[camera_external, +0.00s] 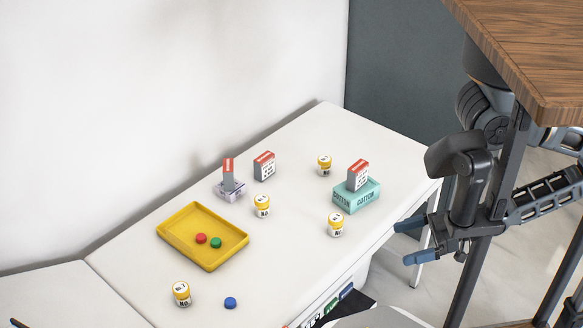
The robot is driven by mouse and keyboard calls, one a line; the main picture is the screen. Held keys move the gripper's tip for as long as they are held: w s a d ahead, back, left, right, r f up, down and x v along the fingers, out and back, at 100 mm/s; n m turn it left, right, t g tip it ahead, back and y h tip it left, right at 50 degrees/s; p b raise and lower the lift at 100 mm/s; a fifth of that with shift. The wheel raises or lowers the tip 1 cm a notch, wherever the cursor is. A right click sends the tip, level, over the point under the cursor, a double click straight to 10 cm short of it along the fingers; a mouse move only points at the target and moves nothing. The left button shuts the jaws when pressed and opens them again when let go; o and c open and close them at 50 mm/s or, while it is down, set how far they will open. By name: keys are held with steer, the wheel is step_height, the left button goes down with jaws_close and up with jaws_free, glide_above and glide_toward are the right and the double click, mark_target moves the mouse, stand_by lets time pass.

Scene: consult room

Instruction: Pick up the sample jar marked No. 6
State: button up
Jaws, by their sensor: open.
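One is at the back (324,166), one in the middle (262,207), one near the right front edge (335,226) and one at the front left (181,295). Their labels are too small to read for certain, so I cannot tell which is No. 6. My gripper (411,241), with blue fingertips, is open and empty. In the picture it is right of the table, nearest the right front jar and well apart from it.
A yellow tray (172,232) holds a red and a green disc; a blue disc (230,303) lies in front. A wooden top (540,45) overhangs the upper right.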

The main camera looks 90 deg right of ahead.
steer(key=c, duration=0.4)
steer(key=shift+f, duration=0.1)
steer(key=m+g+h+b, duration=0.4)
steer(key=m+g+h, duration=0.1)
steer(key=m+h, duration=1)
glide_toward(339, 226)
step_height(339, 226, up, 4)
steer(key=w+n+h, duration=0.1)
steer(key=w, duration=0.1)
steer(key=f+g, duration=0.1)
steer(key=f, duration=0.1)
steer(key=d+f+g+b, duration=0.1)
steer(key=f, duration=0.1)
steer(key=shift+s+d+g+h, duration=0.15)
steer(key=shift+d+g+h, duration=0.15)
steer(key=shift+h, duration=0.1)
steer(key=shift+f, duration=0.35)
steer(key=shift+w+p+x, duration=0.1)
steer(key=shift+p+x, duration=0.2)
steer(key=shift+x, duration=1.6)
steer(key=shift+w+p+x, duration=0.15)
steer(key=shift+p+x, duration=0.1)
steer(key=shift+x, duration=1.65)
